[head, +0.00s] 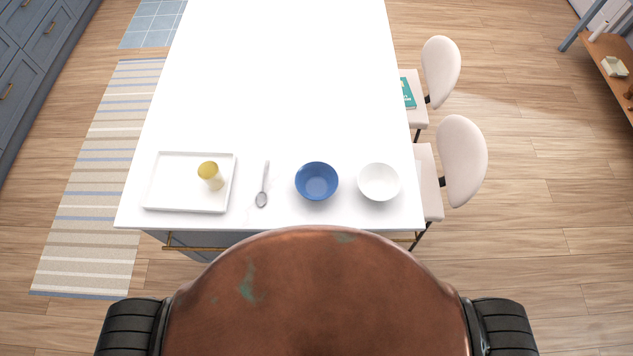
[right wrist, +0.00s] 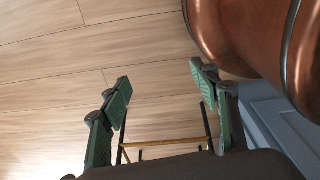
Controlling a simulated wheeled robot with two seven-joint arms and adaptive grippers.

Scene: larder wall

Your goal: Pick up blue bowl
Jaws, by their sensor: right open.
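The blue bowl (head: 317,181) stands upright near the front edge of the white table in the head view. It looks empty, with a white bowl to its right and a spoon to its left. My right gripper (right wrist: 160,88) shows in the right wrist view, its two green-padded fingers spread apart with nothing between them. It is away from the bowl, with wood floor behind it. The bowl does not show in the right wrist view. My left gripper is in neither view.
The white table (head: 275,80) is bare toward the back. Near its front are a white tray (head: 160,205) with a yellow-topped jar (head: 210,176), the spoon (head: 263,185) and the white bowl (head: 379,182). Two chairs (head: 461,160) stand along the right side; one holds a green book (head: 408,93).

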